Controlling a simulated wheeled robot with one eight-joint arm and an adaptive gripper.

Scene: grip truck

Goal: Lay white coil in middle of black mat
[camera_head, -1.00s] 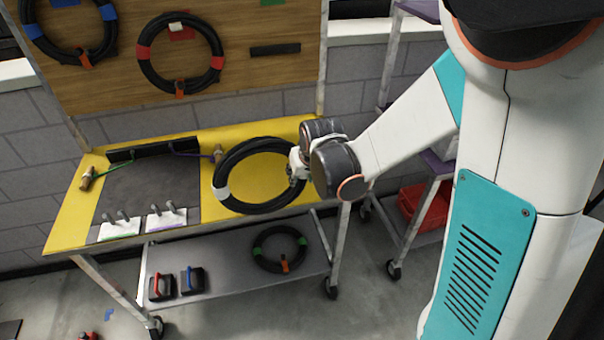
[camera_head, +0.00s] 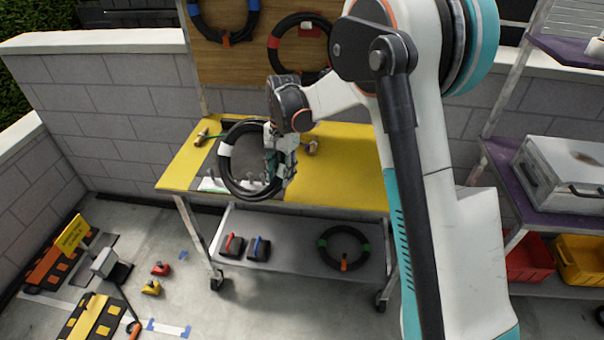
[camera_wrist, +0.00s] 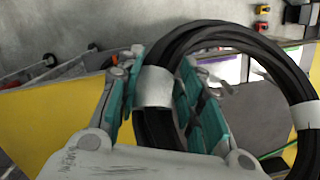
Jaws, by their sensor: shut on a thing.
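The white coil (camera_head: 229,176) is a black cable ring with white bands. My gripper (camera_head: 272,160) is shut on its right side and holds it up, tilted, over the black mat (camera_head: 209,166). In the wrist view the teal fingers of my gripper (camera_wrist: 160,82) close around a white band of the coil (camera_wrist: 190,42). The ring's other side, with another white band, reaches right over the mat (camera_wrist: 250,118). The mat lies on the left part of the yellow table (camera_head: 345,175). The coil and gripper hide part of it. I cannot tell whether the coil touches it.
Clamps with white and purple plates (camera_head: 212,184) line the mat's front edge. Brass-ended pieces stand at its left (camera_head: 201,138) and right (camera_head: 312,147). A board with hanging coils (camera_head: 226,20) rises behind. A green-banded coil (camera_head: 344,248) lies on the lower shelf. The table's right part is clear.

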